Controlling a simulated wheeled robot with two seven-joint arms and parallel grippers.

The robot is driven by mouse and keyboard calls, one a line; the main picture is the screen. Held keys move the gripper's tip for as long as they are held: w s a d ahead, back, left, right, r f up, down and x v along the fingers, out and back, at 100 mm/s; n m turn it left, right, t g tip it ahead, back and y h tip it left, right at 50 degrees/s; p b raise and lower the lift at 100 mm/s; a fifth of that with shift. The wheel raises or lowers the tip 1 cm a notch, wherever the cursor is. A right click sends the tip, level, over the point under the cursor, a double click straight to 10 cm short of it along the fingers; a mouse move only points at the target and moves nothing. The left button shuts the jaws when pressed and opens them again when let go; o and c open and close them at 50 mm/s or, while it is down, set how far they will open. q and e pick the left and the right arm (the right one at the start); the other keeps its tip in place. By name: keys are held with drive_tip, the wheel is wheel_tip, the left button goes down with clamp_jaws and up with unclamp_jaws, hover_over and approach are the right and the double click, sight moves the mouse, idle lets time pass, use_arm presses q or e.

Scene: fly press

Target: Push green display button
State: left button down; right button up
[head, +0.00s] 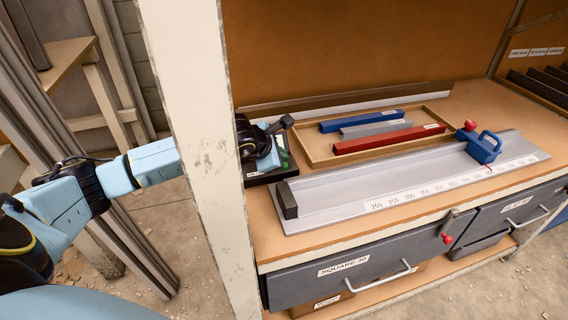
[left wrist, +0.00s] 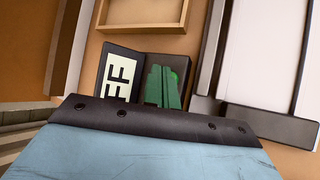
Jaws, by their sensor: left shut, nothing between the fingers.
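A small black display box (head: 262,178) sits on the bench at its left end, just behind the white post. In the left wrist view the display (left wrist: 119,75) shows large letters reading "FF", the rest hidden. The green button (left wrist: 175,77) is beside the letters, mostly covered by dark green upright shapes. A bit of the green (head: 284,158) also shows in the head view. My left gripper (head: 268,150) is shut and empty, over the display box and close to the button. I cannot tell whether it touches. My right gripper is out of view.
The white post (head: 200,130) stands right in front of my left forearm. A wooden tray (head: 308,156) with blue, grey and red bars lies right of the display. A long metal rule with a blue stop (head: 483,148) lies along the bench front, above the drawers.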

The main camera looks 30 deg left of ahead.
use_arm(q)
drive_tip(key=shift+f, duration=0.1)
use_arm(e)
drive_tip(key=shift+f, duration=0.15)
use_arm(q)
drive_tip(key=shift+f+b, duration=0.35)
drive_tip(key=shift+b, duration=0.15)
drive_tip(key=shift+a+f, duration=0.15)
drive_tip(key=shift+a, duration=0.05)
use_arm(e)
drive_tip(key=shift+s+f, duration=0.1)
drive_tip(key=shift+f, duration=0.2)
use_arm(q)
drive_tip(key=shift+a+f+b, duration=0.15)
drive_tip(key=shift+f+b, duration=0.45)
drive_tip(key=shift+b, duration=0.15)
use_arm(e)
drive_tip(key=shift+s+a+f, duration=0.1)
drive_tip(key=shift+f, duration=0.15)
use_arm(q)
drive_tip(key=shift+r, duration=0.1)
drive_tip(key=shift+d+r+p, duration=0.4)
drive_tip(key=shift+d+r, duration=0.05)
drive_tip(key=shift+r, duration=0.4)
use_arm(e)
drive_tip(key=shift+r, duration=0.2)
